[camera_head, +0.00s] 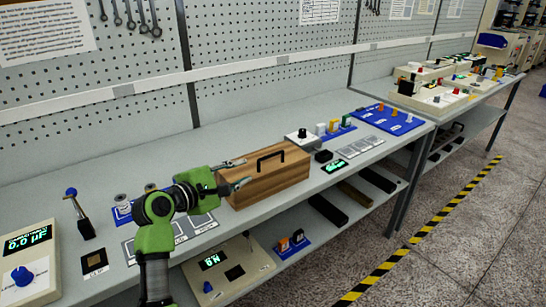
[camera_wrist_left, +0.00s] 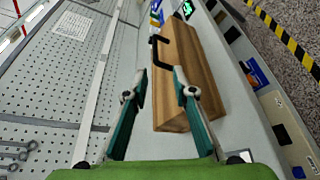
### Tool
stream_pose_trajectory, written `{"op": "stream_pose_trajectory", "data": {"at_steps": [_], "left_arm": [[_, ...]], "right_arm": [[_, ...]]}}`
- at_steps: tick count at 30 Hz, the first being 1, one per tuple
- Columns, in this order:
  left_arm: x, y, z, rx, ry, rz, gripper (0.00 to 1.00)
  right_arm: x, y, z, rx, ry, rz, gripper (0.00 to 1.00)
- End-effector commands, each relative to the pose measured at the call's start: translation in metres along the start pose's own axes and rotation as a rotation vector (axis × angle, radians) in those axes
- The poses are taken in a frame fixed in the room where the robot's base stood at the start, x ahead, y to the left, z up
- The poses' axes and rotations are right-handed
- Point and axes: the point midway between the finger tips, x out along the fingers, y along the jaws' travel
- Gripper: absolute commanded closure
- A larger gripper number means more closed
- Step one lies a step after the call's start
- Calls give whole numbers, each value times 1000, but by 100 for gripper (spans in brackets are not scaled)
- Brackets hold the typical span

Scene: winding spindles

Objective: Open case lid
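The wooden case (camera_head: 270,185) is a brown box with a dark handle (camera_head: 271,158) on top. It stands shut on the workbench. In the left wrist view the case (camera_wrist_left: 190,60) lies ahead and right of centre, with its handle (camera_wrist_left: 157,50) on its left side. My left gripper (camera_head: 240,173) is at the left end of the case. In the left wrist view its two fingers (camera_wrist_left: 158,84) are spread, with nothing held between them. The right finger overlaps the near end of the case; I cannot tell if it touches. My right gripper is in neither view.
A meter with a blue knob (camera_head: 26,268) and a lever (camera_head: 77,212) stand at the left of the bench (camera_head: 330,107). A white box with a black knob (camera_head: 303,138) and a blue tray (camera_head: 388,118) lie right of the case. A pegboard (camera_head: 270,40) rises behind.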

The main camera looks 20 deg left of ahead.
Motion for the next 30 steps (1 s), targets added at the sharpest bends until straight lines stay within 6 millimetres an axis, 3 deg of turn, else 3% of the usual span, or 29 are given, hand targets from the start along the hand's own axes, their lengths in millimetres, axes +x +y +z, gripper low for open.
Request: {"op": "stream_pose_trajectory", "data": {"at_steps": [5,21,30], "left_arm": [[10,10,3,-40,-13,19,75],[106,11,3,-36,-10,16,75],[134,10,3,-34,-10,16,75]], "right_arm": [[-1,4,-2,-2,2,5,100],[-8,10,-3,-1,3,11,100],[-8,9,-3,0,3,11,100]]}}
